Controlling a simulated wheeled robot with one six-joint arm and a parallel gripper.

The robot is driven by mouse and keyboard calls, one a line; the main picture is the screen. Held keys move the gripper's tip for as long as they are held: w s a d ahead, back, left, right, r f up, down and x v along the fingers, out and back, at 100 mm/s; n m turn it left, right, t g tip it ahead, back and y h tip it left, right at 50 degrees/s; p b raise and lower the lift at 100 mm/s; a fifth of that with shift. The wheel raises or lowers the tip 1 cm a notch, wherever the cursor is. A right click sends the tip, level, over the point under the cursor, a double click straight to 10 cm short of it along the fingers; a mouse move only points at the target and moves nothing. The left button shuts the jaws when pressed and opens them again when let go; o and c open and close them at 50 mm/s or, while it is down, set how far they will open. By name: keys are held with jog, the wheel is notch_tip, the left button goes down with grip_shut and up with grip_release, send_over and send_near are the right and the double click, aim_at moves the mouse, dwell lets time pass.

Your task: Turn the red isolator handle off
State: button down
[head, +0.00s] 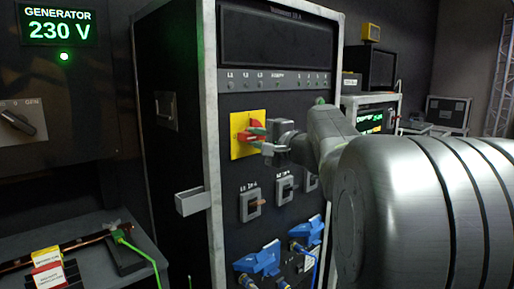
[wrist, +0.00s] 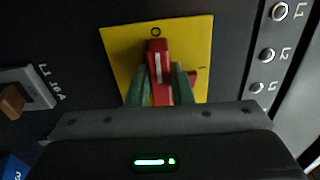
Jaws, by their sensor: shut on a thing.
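The red isolator handle (head: 244,136) sits on a yellow plate (head: 236,152) on the front of the black rack. In the wrist view the handle (wrist: 157,48) lies upright in the picture, its end at the O mark on the yellow plate (wrist: 118,42). The I mark is off to its right. In the head view the handle lies roughly level, pointing left. My gripper (head: 259,138) is shut on the handle. In the wrist view the green fingers of my gripper (wrist: 160,82) stand on both sides of it. My gripper hides part of the handle and plate in the head view.
Breaker switches (head: 251,205) and blue plugs (head: 258,261) are below the plate. A grey bracket (head: 192,201) juts out at the rack's left. A generator panel (head: 62,100) reading 230 V stands at the left, above a bench with a green cable (head: 138,251).

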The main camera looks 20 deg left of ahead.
jog(key=shift+n, duration=0.3)
jog(key=c, duration=1.3)
grip_release()
jog(key=shift+d, duration=0.1)
jog(key=v, duration=1.3)
jog(key=shift+s+d+f, duration=0.1)
jog(key=shift+s+d, duration=0.1)
jog(key=shift+d, duration=0.1)
jog(key=shift+a, duration=0.1)
jog(key=x, duration=1.3)
jog(key=shift+w+a, duration=0.2)
jog(key=shift+a, duration=0.15)
